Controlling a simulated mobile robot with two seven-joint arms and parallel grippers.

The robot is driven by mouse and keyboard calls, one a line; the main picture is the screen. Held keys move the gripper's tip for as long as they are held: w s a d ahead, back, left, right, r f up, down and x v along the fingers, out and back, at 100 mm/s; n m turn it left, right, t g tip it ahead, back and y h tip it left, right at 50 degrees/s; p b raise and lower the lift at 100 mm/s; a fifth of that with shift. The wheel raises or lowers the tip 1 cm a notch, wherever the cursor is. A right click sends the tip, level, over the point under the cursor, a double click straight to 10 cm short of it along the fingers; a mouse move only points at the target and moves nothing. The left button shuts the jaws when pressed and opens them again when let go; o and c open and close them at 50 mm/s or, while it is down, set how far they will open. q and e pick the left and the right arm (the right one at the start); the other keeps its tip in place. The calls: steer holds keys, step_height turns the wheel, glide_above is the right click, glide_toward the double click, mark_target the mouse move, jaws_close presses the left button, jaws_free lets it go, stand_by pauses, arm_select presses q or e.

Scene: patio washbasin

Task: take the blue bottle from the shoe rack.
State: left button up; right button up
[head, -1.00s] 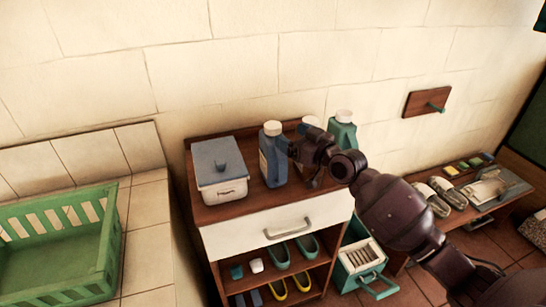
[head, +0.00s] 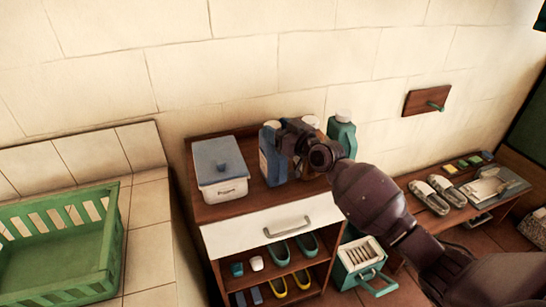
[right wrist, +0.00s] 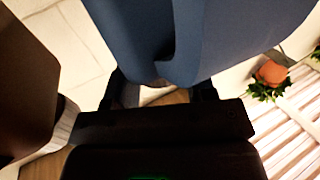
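The blue bottle (head: 268,165) stands upright on the top of the wooden shoe rack (head: 230,209), between a lidded box and other bottles. My right gripper (head: 284,138) is at the upper right side of the blue bottle and covers part of it. In the right wrist view, the blue bottle (right wrist: 235,35) fills the top, close in front of the gripper (right wrist: 160,92). The fingers are apart, with a narrower part of the bottle before the gap. I see no clear grip on it. My left gripper is not in view.
A white box with a grey lid (head: 220,170) is on the left. A green crate (head: 108,245) and a low bench with sandals (head: 428,196) flank the rack.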

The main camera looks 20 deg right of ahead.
jaws_close()
steer(key=shift+r, duration=0.1)
steer(key=shift+r, duration=0.15)
